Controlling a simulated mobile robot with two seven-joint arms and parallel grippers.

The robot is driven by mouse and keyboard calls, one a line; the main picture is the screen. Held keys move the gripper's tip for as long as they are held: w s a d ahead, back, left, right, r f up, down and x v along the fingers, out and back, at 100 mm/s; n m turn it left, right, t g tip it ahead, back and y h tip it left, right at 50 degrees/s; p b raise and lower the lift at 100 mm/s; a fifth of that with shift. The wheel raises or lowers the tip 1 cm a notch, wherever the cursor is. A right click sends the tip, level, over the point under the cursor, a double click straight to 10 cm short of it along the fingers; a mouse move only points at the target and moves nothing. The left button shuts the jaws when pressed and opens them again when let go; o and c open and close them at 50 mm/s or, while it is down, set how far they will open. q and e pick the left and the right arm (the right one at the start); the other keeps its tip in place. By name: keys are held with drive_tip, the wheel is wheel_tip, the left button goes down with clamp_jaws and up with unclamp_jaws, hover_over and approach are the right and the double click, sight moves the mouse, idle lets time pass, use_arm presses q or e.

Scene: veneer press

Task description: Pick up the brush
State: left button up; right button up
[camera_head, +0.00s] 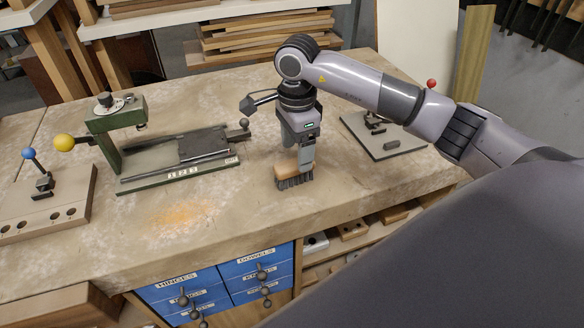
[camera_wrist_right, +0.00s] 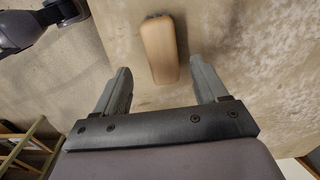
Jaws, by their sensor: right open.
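The brush (camera_head: 295,176) stands on the workbench near its front edge, with a light wooden back and dark bristles facing down. My right gripper (camera_head: 302,150) is above it, pointing down, and partly hides its back. In the right wrist view the brush's wooden back (camera_wrist_right: 160,48) lies ahead of and between the two fingers of the open right gripper (camera_wrist_right: 163,82). I see a gap between the brush and each finger there. My left gripper is in neither view.
A green veneer press (camera_head: 150,165) with a yellow knob stands left of the brush. A plate with a red-knobbed clamp (camera_head: 385,140) lies to the right. A blue-knobbed board (camera_head: 45,205) is at far left. Blue drawers (camera_head: 225,285) sit below. Bench around the brush is clear.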

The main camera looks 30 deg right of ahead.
sight(294, 163)
drive_tip(key=shift+w+a+f, duration=0.1)
drive_tip(key=shift+f, duration=1.15)
drive_tip(key=shift+w+a+f, duration=0.1)
drive_tip(key=shift+f, duration=1.1)
drive_tip(key=shift+f, duration=0.2)
drive_tip(key=c, duration=1.1)
drive_tip(key=shift+r+p, duration=0.35)
drive_tip(key=shift+p, duration=0.05)
wheel_tip(294, 163, up, 20)
drive_tip(key=shift+f+p, duration=0.1)
drive_tip(key=shift+p, duration=0.2)
drive_tip(key=shift+o, duration=0.9)
